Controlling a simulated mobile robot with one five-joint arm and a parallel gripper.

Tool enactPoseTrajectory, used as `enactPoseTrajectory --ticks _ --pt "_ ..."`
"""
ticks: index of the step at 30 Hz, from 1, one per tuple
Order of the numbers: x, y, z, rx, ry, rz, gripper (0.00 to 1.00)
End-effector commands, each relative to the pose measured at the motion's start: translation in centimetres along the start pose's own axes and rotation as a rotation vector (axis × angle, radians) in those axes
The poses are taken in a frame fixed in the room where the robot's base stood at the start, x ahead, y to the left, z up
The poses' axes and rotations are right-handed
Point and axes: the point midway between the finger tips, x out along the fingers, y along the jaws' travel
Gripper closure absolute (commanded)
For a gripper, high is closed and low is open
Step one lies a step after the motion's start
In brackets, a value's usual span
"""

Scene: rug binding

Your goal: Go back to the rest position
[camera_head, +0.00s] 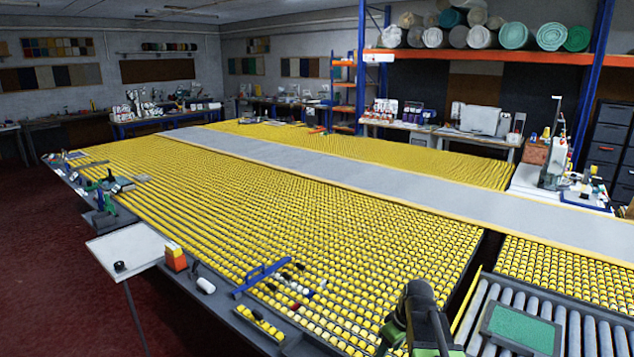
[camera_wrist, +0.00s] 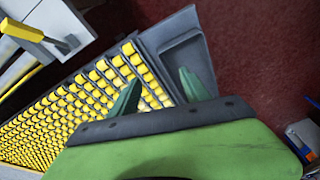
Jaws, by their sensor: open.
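My gripper (camera_wrist: 157,90) shows in the wrist view as two green fingers spread apart, with nothing between them. They are over the edge of the table of yellow rollers (camera_wrist: 85,95), beside an empty dark tray (camera_wrist: 184,60) at its rim. In the head view a dark and green part of my arm (camera_head: 417,315) stands at the bottom, in front of the roller table (camera_head: 270,200). The fingertips cannot be made out there.
A grey strip (camera_head: 330,165) crosses the rollers. A green pad (camera_head: 520,328) lies on grey rollers at lower right. A blue tool (camera_head: 262,277) lies near the front edge. A white side shelf (camera_head: 128,247) juts out at left. Red floor (camera_head: 60,270) is open there.

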Motion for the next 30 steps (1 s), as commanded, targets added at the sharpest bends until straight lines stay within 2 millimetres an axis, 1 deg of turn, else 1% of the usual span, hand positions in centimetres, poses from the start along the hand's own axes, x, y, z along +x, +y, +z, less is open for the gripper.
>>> enactPoseTrajectory --ticks 1,2,3,4,5,6,9,10,12,15,30 --pt "0.7 -3.5 -0.3 0.005 -0.028 -0.005 0.45" --pt "1.0 -5.2 -0.3 0.020 -0.047 -0.004 0.45" --pt "1.3 -7.4 -0.2 0.052 -0.074 0.001 0.45" --pt "1.4 -8.9 0.2 0.088 -0.098 0.007 0.45" --pt "1.4 -9.9 0.8 0.135 -0.120 0.019 0.45" --pt "1.2 -10.5 1.8 0.208 -0.144 0.035 0.45" --pt "0.7 -10.4 4.0 0.389 -0.187 0.076 0.45" --pt "0.6 -10.3 4.3 0.434 -0.195 0.085 0.45" --pt "0.5 -10.2 4.6 0.519 -0.207 0.102 0.45" --pt "0.5 -10.2 4.7 0.591 -0.211 0.108 0.45" --pt "0.5 -10.1 4.7 0.604 -0.208 0.108 0.45"
